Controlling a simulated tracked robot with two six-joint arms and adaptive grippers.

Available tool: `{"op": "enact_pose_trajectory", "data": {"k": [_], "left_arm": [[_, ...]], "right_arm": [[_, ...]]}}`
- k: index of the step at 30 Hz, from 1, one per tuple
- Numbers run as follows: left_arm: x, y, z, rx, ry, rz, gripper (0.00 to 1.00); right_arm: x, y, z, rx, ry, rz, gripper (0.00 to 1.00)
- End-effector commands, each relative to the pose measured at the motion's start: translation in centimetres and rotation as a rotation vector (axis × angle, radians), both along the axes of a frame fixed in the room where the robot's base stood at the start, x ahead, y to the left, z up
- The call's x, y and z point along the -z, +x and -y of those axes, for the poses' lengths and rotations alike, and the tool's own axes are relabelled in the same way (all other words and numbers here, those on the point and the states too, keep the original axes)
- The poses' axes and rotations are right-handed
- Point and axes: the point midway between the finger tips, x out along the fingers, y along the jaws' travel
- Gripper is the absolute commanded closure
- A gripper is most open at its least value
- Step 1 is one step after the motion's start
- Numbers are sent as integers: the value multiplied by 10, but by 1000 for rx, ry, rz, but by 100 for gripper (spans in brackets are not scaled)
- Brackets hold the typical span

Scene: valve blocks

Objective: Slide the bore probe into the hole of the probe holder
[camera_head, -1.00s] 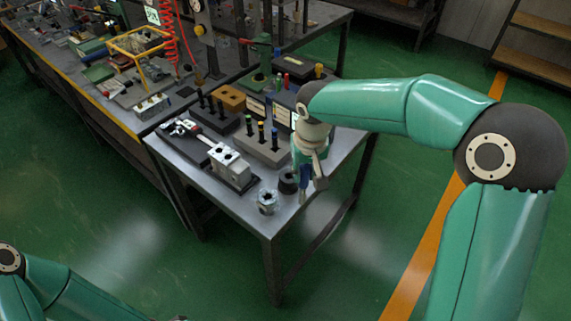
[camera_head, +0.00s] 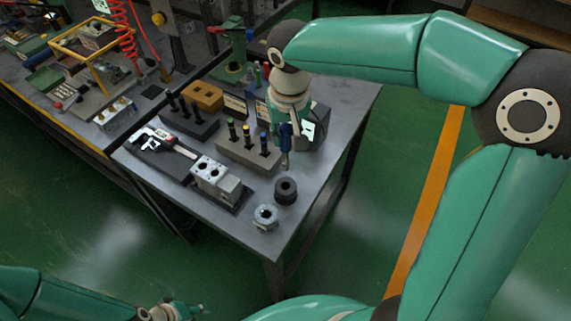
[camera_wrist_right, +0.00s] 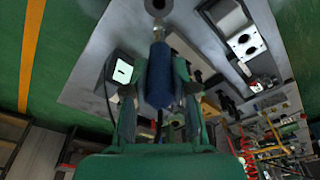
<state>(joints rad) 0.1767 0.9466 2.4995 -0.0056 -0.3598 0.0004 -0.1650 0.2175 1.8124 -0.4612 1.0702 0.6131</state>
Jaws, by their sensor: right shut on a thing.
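The bore probe has a blue handle (camera_wrist_right: 160,78) and a thin metal tip, which points toward a dark round piece with a hole, apparently the probe holder (camera_head: 286,190). The holder also shows at the top edge of the right wrist view (camera_wrist_right: 158,6). My right gripper (camera_head: 286,135) is shut on the probe's blue handle, with a finger on each side in the wrist view. In the head view the probe (camera_head: 285,145) hangs roughly upright. Its tip appears just behind and above the holder, apart from it. My left gripper (camera_head: 190,309) is low in the head view; its opening is unclear.
A metal ring (camera_head: 265,217) stands near the table's front corner. A grey block with holes (camera_head: 216,180) and a rack with coloured handles (camera_head: 248,152) are left of the holder. A dark box with a screen (camera_head: 313,129) stands behind my right gripper. The table's right strip is clear.

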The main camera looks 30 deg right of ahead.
Motion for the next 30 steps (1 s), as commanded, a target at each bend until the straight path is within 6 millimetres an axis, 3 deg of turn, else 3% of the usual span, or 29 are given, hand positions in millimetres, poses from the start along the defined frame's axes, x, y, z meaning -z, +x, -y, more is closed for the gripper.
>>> {"op": "enact_pose_trajectory", "data": {"k": [3,9,14,22,30], "left_arm": [[-2,0,0,0,0,0,60],[-4,0,0,0,0,1,60],[-4,0,0,0,0,1,60],[-6,0,0,0,0,1,60],[-6,0,0,0,0,1,60]], "right_arm": [[32,-1,0,-1,-1,-6,100],[65,0,0,-2,-1,-1,100],[75,1,-1,-2,-1,0,100],[110,1,-1,-4,-1,-1,100],[114,2,-2,-4,0,5,100]]}}
